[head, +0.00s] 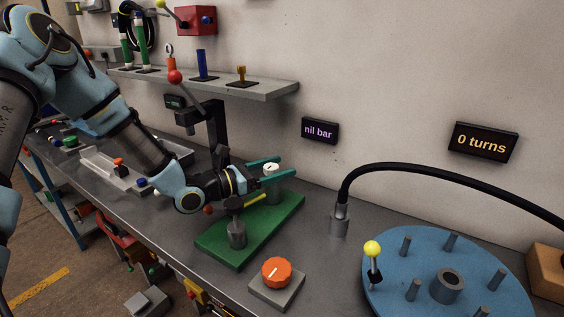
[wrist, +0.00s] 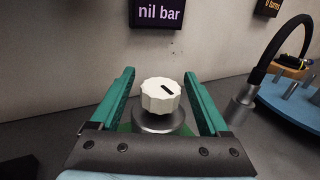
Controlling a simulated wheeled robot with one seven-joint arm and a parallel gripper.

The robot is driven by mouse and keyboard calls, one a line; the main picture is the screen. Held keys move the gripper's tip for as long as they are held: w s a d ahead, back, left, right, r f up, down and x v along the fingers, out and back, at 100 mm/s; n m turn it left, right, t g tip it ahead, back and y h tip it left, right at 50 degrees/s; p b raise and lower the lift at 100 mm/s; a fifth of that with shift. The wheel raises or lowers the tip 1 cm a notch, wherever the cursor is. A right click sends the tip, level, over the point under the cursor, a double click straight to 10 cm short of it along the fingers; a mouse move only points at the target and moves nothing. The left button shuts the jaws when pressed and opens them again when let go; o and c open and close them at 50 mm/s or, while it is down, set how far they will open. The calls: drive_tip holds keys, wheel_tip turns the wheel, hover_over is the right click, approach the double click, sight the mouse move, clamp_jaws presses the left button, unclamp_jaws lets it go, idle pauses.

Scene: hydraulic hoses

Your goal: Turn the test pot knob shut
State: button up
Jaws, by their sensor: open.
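A white ribbed knob (wrist: 161,95) with a black mark on its top sits on a round grey pot (wrist: 158,121). In the head view the white knob (head: 271,168) stands at the back of the green board (head: 248,229). My gripper (head: 276,168) is open, with its green fingers on either side of the knob. In the wrist view the knob lies between the fingers of my gripper (wrist: 160,75), with a gap on each side. The knob's mark slants down to the right in that view. The lower pot is partly hidden by my gripper.
An orange knob (head: 277,271) on a grey block stands in front of the board. A black hose (head: 450,169) arches over a blue round plate (head: 513,288) with pegs at the right. Wall displays read "nil bar" (head: 320,131) and "0 turns" (head: 483,142). A shelf (head: 270,91) hangs behind.

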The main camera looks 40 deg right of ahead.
drive_tip(key=shift+s+d, duration=0.2)
drive_tip(key=shift+d, duration=0.45)
clamp_jaws()
